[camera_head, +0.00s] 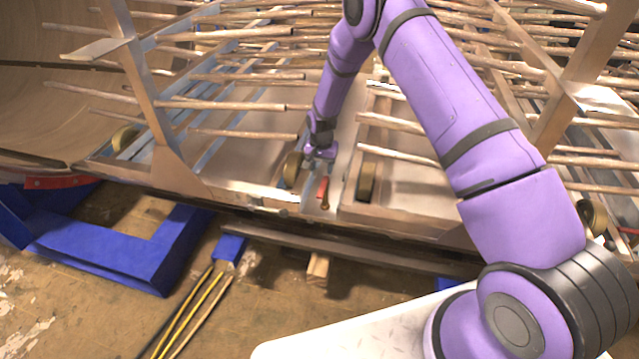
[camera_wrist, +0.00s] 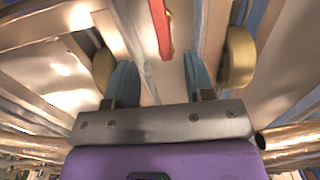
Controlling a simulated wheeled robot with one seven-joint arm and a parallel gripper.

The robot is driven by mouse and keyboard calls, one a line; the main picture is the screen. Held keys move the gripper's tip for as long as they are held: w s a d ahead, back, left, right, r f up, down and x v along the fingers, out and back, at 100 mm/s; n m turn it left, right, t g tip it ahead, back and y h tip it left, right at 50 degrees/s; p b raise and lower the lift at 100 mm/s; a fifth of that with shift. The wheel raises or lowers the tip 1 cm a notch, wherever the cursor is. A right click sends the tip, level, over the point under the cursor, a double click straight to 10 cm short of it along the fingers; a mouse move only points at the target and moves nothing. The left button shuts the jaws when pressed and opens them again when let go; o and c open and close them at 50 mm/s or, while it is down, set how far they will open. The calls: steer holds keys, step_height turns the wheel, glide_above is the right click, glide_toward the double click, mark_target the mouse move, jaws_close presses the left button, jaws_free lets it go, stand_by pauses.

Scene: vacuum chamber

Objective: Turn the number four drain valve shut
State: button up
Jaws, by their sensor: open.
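A small red handle (camera_head: 323,187) with a brass-coloured end, which I take for the drain valve, sits in the frame near the front edge. In the wrist view the red handle (camera_wrist: 160,28) runs down from the top edge, with brass showing beside it. My gripper (camera_head: 320,156) is just behind the handle in the head view. In the wrist view my gripper (camera_wrist: 160,78) is open, its two blue fingers spread. The red handle lies ahead of the gap between them, and the gap is empty. The valve's number cannot be read.
Brass rollers flank the handle, one on the left (camera_head: 292,169) and one on the right (camera_head: 366,182). Many copper-coloured rods (camera_head: 240,105) cross above the chamber floor. Blue stands (camera_head: 130,250) and yellow-and-black cables (camera_head: 195,310) are on the floor in front.

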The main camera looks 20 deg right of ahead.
mark_target(321, 190)
step_height(321, 190, down, 10)
stand_by(0.5)
jaws_close()
